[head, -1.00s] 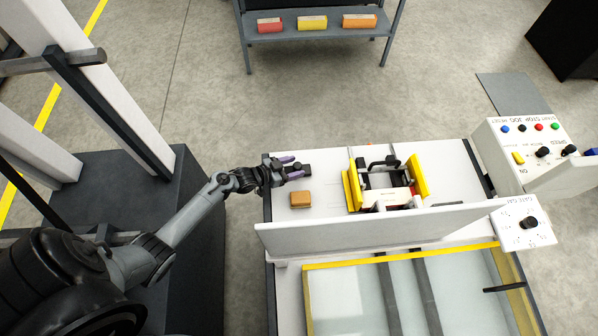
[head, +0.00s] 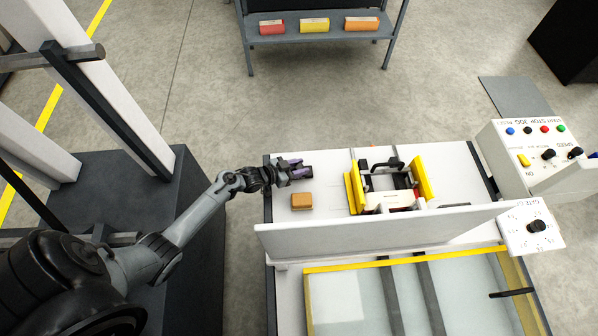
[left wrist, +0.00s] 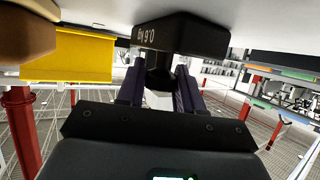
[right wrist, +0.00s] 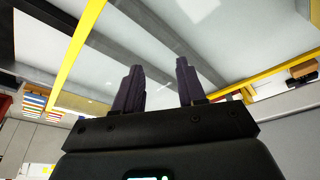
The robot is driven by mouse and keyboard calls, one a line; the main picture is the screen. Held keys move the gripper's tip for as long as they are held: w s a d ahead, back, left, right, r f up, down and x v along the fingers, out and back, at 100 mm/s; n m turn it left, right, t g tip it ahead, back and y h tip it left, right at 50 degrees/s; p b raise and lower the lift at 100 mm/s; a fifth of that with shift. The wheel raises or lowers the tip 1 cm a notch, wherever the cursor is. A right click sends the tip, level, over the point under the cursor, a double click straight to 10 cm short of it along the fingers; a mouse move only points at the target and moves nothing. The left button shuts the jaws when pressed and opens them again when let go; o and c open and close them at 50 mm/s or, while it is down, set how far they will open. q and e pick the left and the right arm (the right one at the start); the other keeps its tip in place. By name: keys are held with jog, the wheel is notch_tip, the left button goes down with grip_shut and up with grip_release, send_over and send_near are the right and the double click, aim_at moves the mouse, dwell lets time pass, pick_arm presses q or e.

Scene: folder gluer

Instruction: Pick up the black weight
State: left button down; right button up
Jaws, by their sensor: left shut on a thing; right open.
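The black weight (left wrist: 185,35) is marked 0.6 kg in the left wrist view, and its narrower neck sits between my left fingers. My left gripper (left wrist: 160,88) is shut on that neck. In the head view the black weight (head: 306,171) is small and dark at the tip of my left gripper (head: 291,172), over the left end of the white machine table (head: 325,178). Whether it touches the table is hard to tell. My right gripper (right wrist: 158,85) is open and empty in the right wrist view, and it is out of the head view.
A tan-orange block (head: 301,201) sits on the table close to the weight. A feeder with yellow side plates (head: 424,178) stands to the right. A long white panel (head: 370,234) crosses in front. A control panel (head: 527,148) is at the far right.

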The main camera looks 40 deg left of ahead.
pick_arm(q)
jog(key=shift+w+r, duration=0.1)
jog(key=shift+r, duration=0.15)
pick_arm(e)
jog(key=shift+d, duration=0.1)
pick_arm(q)
jog(key=shift+r, duration=0.1)
